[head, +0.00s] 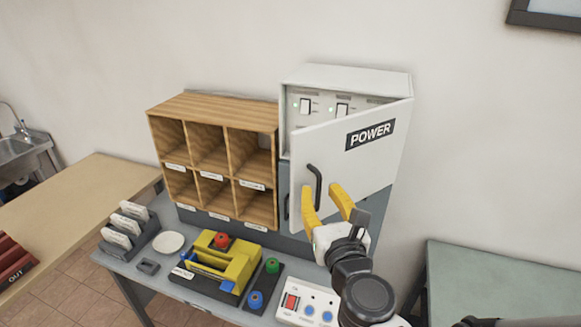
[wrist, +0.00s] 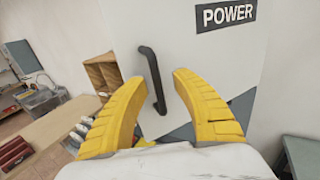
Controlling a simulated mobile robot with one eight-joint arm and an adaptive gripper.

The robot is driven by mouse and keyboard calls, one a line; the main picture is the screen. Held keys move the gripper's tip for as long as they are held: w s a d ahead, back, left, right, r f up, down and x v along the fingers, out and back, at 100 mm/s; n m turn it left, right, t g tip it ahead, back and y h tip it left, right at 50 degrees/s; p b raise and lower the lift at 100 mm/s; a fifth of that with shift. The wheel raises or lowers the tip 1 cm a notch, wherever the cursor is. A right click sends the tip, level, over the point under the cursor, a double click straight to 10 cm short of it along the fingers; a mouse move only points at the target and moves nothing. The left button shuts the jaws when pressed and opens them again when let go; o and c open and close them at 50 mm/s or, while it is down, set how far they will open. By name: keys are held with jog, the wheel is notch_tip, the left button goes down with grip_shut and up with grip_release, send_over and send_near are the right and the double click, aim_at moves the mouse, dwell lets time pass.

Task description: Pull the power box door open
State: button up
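The white power box (head: 345,78) stands at the back of the desk, against the wall. Its door (head: 376,160), marked POWER, is partly open, swung out from the left side, and switches show in the gap behind it. The black door handle (head: 315,187) is upright near the door's left edge; it also shows in the wrist view (wrist: 154,80). My gripper (head: 328,192) has yellow fingers and is open in front of the door. In the wrist view the handle lies between the spread fingers (wrist: 157,98), with space on both sides. I cannot tell whether a finger touches the door.
A wooden pigeonhole shelf (head: 213,153) stands left of the box. On the desk are a yellow holder (head: 220,262), a control panel (head: 305,305) with a red switch, a white plate (head: 169,242) and an envelope rack (head: 130,228). A green-topped table (head: 500,285) is at right.

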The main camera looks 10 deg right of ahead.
jog(key=s+d, duration=0.1)
send_near(318, 139)
jog(key=w, duration=0.5)
jog(key=shift+d, duration=0.2)
jog(key=shift+c, duration=0.2)
